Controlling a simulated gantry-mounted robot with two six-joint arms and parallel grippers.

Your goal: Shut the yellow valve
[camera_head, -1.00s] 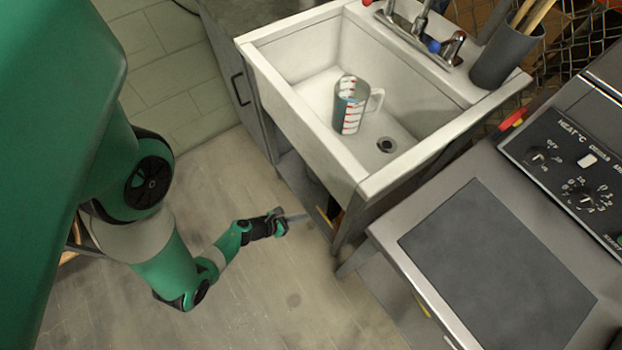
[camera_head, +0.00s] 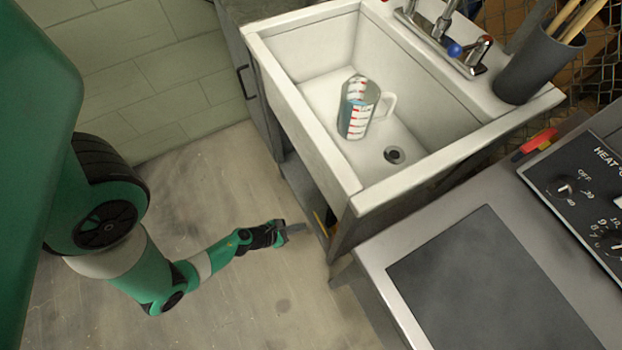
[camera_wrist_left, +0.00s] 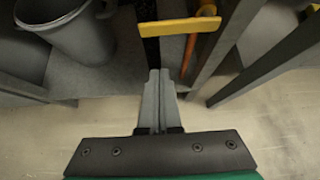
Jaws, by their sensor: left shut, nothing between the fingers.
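A small yellow part also shows in the head view (camera_head: 320,222) below the sink, mostly hidden by the sink's front. My left gripper (camera_wrist_left: 158,74) is shut and empty, its fingers pointing toward the handle. In the wrist picture the fingertips end below the bar, with a visible gap. In the head view my left gripper (camera_head: 303,228) is low, at the sink's open underside. My right gripper is not in view.
A grey bucket (camera_wrist_left: 68,38) stands on the left of the shelf under the sink. The sink (camera_head: 352,185) holds a measuring cup (camera_head: 357,108). Open floor (camera_head: 260,300) lies in front.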

